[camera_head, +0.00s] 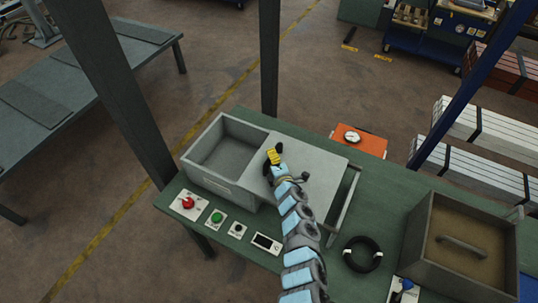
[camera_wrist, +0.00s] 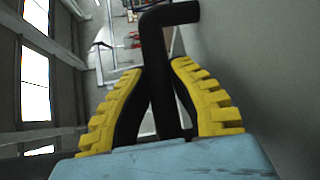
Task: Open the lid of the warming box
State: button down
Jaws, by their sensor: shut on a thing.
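The warming box appears to be the grey box (camera_head: 216,184) on the green table, with an uncovered cavity at its left. A flat light-grey panel, seemingly its lid (camera_head: 318,178), extends right from the cavity; its far support is unclear. My gripper (camera_head: 273,158) is at the panel's left part, beside the cavity. In the wrist view my gripper (camera_wrist: 162,105) is shut on a black bent bar, seemingly the lid handle (camera_wrist: 160,60), between its yellow-backed fingers. The grey surface (camera_wrist: 265,70) fills the right of that view. My arm hides part of the panel's front edge.
A red button (camera_head: 187,202), a green button (camera_head: 217,217) and a small display (camera_head: 266,243) line the table's front. A black ring (camera_head: 362,254) and a brown-topped box (camera_head: 412,245) are right. An orange case (camera_head: 370,143) is behind. Dark posts (camera_head: 269,60) rise around the table.

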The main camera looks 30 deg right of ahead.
jog(key=shift+s+d+f, duration=0.1)
jog(key=c, duration=0.9)
grip_release()
jog(key=shift+s, duration=0.7)
jog(key=shift+s+a+r, duration=0.3)
jog(key=shift+s+a, duration=0.05)
jog(key=shift+s, duration=0.45)
jog(key=shift+v, duration=4.35)
